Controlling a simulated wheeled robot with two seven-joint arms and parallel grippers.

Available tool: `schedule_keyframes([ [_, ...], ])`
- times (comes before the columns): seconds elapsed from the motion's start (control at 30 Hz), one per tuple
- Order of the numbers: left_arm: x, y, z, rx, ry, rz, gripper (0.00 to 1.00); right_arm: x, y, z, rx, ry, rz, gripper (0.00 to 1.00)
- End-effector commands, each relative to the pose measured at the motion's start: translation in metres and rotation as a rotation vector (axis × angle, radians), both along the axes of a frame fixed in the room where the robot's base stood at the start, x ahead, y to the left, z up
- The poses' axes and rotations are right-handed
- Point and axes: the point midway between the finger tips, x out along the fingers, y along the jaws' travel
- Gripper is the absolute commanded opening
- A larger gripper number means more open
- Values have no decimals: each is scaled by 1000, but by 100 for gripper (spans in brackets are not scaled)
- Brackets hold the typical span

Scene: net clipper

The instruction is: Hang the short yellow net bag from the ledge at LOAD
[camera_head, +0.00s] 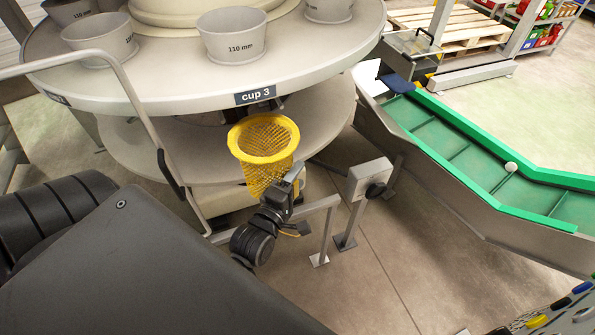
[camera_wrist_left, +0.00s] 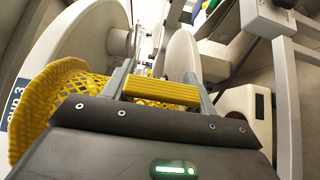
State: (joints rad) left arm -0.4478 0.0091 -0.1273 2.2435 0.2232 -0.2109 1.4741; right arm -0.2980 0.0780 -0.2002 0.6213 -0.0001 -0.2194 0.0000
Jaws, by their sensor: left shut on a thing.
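The short yellow net bag (camera_head: 268,168) hangs open-mouthed below the carousel rim, its yellow ring (camera_head: 237,150) on top and its mesh tapering downward. My left gripper (camera_head: 297,176) is at the bag's lower right in the head view. In the left wrist view its two fingers (camera_wrist_left: 158,78) are shut on a yellow bar (camera_wrist_left: 162,93) of the bag, with ring and mesh (camera_wrist_left: 50,90) to the left. The bag's ring is just below the "cup 3" label (camera_head: 256,95); I cannot tell whether it touches anything there. No LOAD sign is readable. My right gripper is not in view.
The round carousel (camera_head: 180,92) carries several grey cups (camera_head: 231,36). A lower disc (camera_head: 210,155) lies behind the bag. A grey post with a box (camera_head: 366,179) and a rail stand to the right of my gripper. A green conveyor (camera_head: 470,165) runs farther right.

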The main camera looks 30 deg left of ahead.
Motion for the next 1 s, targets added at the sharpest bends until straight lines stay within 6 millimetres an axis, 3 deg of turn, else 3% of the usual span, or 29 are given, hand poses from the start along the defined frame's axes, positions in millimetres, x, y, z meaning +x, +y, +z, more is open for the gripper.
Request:
schedule_keyframes([
  [1.0, 44, 63, -1, 2, -1, -1, 30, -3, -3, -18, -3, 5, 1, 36],
])
